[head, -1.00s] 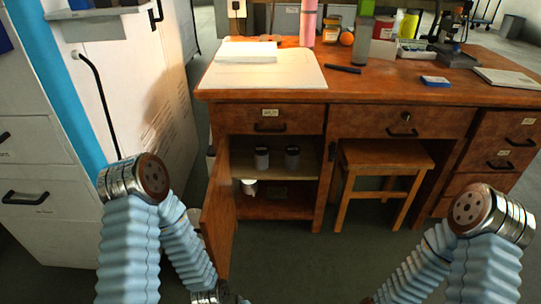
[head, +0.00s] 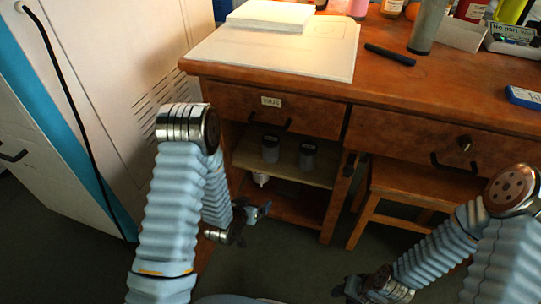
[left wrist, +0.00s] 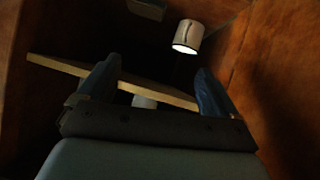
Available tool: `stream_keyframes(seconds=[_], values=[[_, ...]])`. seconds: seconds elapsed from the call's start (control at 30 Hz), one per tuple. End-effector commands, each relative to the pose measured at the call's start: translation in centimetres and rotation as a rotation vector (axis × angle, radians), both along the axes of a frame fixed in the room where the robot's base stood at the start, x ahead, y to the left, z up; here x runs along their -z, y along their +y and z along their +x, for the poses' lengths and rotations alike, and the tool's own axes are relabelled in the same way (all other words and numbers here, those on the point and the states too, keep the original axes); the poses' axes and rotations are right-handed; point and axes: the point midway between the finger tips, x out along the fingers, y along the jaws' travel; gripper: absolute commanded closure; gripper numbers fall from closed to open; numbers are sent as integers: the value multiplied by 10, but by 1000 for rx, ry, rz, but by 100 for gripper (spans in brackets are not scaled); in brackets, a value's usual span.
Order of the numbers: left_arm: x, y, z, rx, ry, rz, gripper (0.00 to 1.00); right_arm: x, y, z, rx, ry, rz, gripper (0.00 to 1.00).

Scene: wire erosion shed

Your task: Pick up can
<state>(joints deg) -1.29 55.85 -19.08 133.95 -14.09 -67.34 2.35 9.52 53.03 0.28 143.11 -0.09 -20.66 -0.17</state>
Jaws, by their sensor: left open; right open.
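Two dark grey cans with paler lower parts, the left one (head: 271,150) and the right one (head: 308,156), stand on the shelf (head: 290,172) of the open desk cabinet. A white can-like thing (head: 261,178) shows partly below the shelf. My left gripper (head: 262,210) is open, in front of the cabinet's lower part and apart from the cans. In the left wrist view, a pale can (left wrist: 188,36) lies beyond the open fingers (left wrist: 153,90), and another pale thing (left wrist: 144,102) shows between them; which cans these are, I cannot tell. My right gripper (head: 345,288) is open and empty, low over the floor.
The wooden desk (head: 400,90) has a drawer (head: 280,108) above the cabinet. A stool (head: 400,195) stands right of the cabinet. Papers (head: 270,16), a pen-like dark item (head: 390,54) and a grey cylinder (head: 426,28) lie or stand on top. A white cabinet (head: 120,60) is at left.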

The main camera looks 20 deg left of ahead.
Motion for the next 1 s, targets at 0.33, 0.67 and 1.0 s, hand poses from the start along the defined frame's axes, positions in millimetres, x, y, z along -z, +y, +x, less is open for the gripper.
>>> stream_keyframes(seconds=[0.33, 0.67, 1.0], values=[[-92, 13, 67, 127, -591, 65, 7, 22, -4, 1, 7, -2, -5, 57], [-94, -2, 130, 129, -597, 65, 7, 21, -5, 1, 7, -2, -6, 57], [-93, -9, 168, 129, -595, 67, 7, 21, -4, 1, 7, -2, -6, 57]])
